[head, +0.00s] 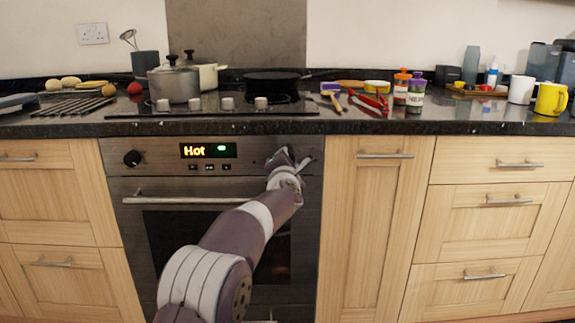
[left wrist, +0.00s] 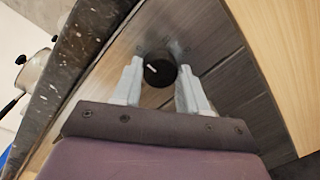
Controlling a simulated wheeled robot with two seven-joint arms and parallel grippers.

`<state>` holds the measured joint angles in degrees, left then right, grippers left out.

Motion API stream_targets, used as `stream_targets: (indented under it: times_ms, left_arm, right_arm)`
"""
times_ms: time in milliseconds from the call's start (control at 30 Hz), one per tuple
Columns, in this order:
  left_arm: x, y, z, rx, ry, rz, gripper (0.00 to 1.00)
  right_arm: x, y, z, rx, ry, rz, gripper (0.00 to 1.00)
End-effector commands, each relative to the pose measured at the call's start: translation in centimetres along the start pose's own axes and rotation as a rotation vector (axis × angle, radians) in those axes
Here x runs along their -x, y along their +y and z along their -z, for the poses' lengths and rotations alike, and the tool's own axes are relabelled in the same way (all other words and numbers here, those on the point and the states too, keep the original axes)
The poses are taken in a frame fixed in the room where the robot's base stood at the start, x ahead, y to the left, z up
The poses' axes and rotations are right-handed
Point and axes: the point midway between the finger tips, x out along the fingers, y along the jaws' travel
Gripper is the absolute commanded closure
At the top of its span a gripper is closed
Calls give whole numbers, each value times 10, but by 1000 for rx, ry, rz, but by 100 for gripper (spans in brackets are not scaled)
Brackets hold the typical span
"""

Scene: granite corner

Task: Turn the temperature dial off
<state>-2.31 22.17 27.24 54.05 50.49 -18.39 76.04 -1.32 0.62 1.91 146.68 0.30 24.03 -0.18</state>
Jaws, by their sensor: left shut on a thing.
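My left gripper (head: 286,158) is at the right end of this panel and hides the dial there in the head view. In the left wrist view the round black dial (left wrist: 160,69) with a white pointer mark sits between the two pale fingers of my left gripper (left wrist: 160,84), which are shut on it. Another black dial (head: 132,158) shows at the left end of the panel. My right gripper is not in view.
The oven door handle (head: 185,200) runs across below the panel. The dark granite worktop (head: 240,125) juts out above it, with a hob, a grey pot (head: 175,83) and a black pan (head: 272,80). Wooden cupboard doors and drawers with metal handles flank the oven.

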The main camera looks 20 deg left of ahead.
Motion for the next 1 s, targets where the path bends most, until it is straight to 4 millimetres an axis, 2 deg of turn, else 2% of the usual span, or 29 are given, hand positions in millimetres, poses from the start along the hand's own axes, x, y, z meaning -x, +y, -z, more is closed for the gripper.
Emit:
stream_targets:
  times_ms: [267,300,367,667,767,867,1000]
  left_arm:
    - [0,-1,0,3,1,2,88]
    - [0,-1,0,3,1,1,51]
    - [0,-1,0,2,1,1,32]
    - [1,0,0,1,0,0,32]
    - [7,0,0,1,0,0,32]
    - [23,0,0,1,0,0,32]
    - [58,0,-1,1,-2,1,32]
  right_arm:
    - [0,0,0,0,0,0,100]
    - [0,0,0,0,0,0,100]
    - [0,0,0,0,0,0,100]
    - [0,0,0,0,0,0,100]
    - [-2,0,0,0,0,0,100]
    - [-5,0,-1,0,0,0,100]
    - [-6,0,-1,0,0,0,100]
